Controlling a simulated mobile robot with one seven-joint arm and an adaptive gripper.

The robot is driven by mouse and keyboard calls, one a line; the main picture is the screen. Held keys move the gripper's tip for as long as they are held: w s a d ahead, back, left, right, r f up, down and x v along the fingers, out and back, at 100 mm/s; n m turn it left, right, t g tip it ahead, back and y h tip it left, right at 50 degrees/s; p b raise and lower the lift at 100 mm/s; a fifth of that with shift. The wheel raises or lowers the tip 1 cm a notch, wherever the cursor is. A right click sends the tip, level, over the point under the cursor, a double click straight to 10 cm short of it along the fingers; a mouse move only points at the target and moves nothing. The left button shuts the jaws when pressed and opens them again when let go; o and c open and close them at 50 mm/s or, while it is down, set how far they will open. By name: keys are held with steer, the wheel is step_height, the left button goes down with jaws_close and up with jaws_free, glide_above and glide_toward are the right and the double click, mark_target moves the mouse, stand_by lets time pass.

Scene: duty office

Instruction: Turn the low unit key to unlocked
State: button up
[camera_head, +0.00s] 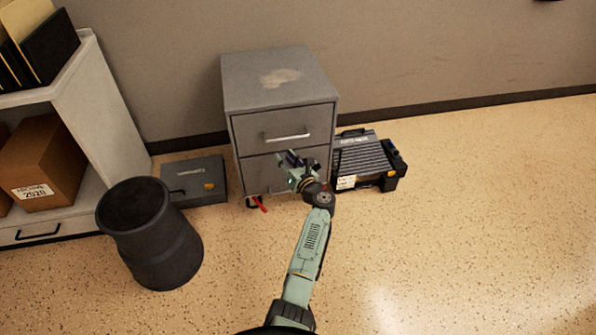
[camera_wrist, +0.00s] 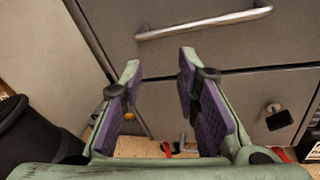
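The low unit is a grey two-drawer metal cabinet (camera_head: 275,92) against the wall, also filling the back of the wrist view (camera_wrist: 220,55). What looks like a small key with a dark tag (camera_wrist: 278,118) is on the lower drawer front, at the right of the wrist view; its turn position is too small to tell. In the head view my gripper covers part of the lower drawer and I cannot make out the key. My gripper (camera_head: 293,160) is in front of the cabinet. In the wrist view its fingers (camera_wrist: 162,62) are apart and empty, with the key to their right.
A black bin (camera_head: 155,240) stands front left, beside a shelf (camera_head: 95,110) with a box. A flat grey case (camera_head: 195,178) lies left of the cabinet, and a black toolbox (camera_head: 365,160) stands right. A red item (camera_head: 259,204) is under the cabinet. Floor at right is clear.

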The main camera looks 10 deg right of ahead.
steer(key=w+a+r+n+y, duration=0.1)
steer(key=w+a+r+n, duration=0.1)
steer(key=a+r+n, duration=0.4)
step_height(320, 180, up, 3)
steer(key=shift+a+f, duration=0.15)
steer(key=shift+a, duration=0.75)
steer(key=shift+o, duration=0.3)
